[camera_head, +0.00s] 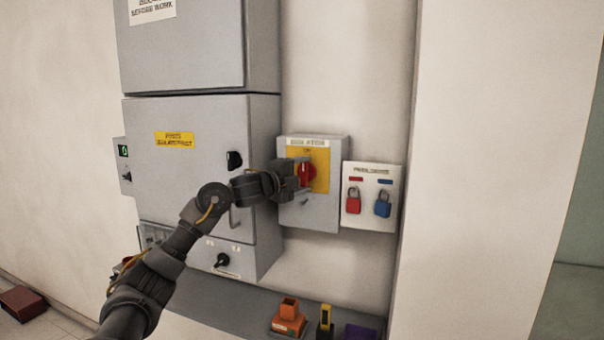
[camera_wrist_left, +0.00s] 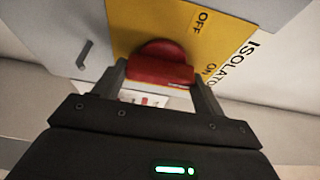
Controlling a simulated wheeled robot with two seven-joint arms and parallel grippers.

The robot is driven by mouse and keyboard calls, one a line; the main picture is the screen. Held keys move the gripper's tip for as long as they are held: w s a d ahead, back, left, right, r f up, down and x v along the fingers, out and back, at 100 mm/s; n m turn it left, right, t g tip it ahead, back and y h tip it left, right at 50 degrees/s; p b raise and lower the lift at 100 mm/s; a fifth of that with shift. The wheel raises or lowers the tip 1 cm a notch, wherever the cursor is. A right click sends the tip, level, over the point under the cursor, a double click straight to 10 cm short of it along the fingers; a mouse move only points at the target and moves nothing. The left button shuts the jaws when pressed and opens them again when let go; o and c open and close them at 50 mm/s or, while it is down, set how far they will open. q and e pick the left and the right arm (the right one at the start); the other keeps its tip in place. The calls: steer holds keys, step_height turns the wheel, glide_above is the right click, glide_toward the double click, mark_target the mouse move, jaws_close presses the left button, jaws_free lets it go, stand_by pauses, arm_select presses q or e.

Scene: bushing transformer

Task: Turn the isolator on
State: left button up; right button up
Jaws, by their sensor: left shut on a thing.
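The isolator is a grey wall box (camera_head: 311,213) with a yellow plate (camera_head: 322,158) and a red rotary handle (camera_head: 307,174). In the left wrist view the red handle (camera_wrist_left: 160,64) sits on the yellow plate (camera_wrist_left: 128,22), which bears the words OFF and ON. My left gripper (camera_head: 297,177) reaches the handle from the left. In the left wrist view its two fingers (camera_wrist_left: 160,82) are on either side of the handle and shut on it. The gripper hides part of the handle in the head view. My right gripper is not in view.
A tall grey cabinet (camera_head: 190,190) stands left of the isolator. A white padlock board (camera_head: 372,222) with a red padlock (camera_head: 353,201) and a blue padlock (camera_head: 382,204) hangs right of it. Below, a shelf (camera_head: 262,300) holds an orange item (camera_head: 288,318) and other small items.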

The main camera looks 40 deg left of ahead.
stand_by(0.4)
arm_select(q)
steer(key=o, duration=1)
steer(key=shift+s+f, duration=0.1)
steer(key=shift+s, duration=0.1)
steer(key=s+b, duration=0.1)
steer(key=s, duration=0.2)
steer(key=s+b, duration=0.2)
steer(key=s, duration=0.2)
steer(key=s+b, duration=0.2)
steer(key=s, duration=0.1)
steer(key=shift+s+a, duration=0.15)
steer(key=shift+a, duration=0.1)
